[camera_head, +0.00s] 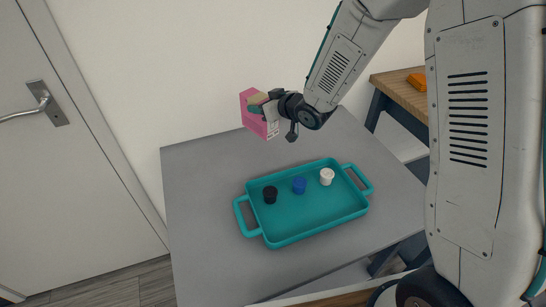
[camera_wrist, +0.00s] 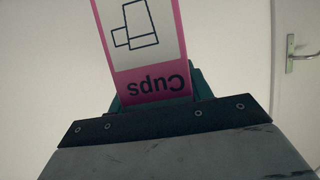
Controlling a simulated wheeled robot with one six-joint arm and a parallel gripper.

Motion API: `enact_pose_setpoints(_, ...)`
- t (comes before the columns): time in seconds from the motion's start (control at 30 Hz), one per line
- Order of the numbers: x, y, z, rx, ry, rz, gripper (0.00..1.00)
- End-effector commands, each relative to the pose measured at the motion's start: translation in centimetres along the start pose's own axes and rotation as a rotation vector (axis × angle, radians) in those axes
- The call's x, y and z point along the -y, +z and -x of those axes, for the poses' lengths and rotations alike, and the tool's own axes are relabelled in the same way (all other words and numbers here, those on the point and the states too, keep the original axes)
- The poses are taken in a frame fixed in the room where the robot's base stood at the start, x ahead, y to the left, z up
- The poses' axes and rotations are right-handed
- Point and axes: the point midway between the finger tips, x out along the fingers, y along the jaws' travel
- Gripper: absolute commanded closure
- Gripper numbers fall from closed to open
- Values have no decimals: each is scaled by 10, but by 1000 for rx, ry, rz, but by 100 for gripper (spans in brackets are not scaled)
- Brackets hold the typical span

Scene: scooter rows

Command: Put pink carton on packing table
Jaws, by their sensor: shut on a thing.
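The pink carton (camera_head: 254,110) is in my gripper (camera_head: 258,106) above the back edge of a grey table (camera_head: 200,195). In the wrist view the carton (camera_wrist: 150,78) shows a white panel with a cup drawing and the word "Cups" upside down. My gripper (camera_wrist: 155,100) is shut on it; its fingers are mostly hidden in the wrist view. Whether the carton touches the table cannot be told for certain, but it looks held above it. The grey table may be the packing table; no label shows.
A wooden table (camera_head: 402,95) with an orange object (camera_head: 417,81) stands at right. The grey table's left part is clear.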

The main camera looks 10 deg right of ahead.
Motion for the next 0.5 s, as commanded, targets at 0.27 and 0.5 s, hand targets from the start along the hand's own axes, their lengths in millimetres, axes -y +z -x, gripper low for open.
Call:
enact_pose_setpoints(0.27, -1, 38, -15, 2, 1, 1, 78)
enact_pose_setpoints(0.5, 0, 63, -26, 3, 0, 0, 78)
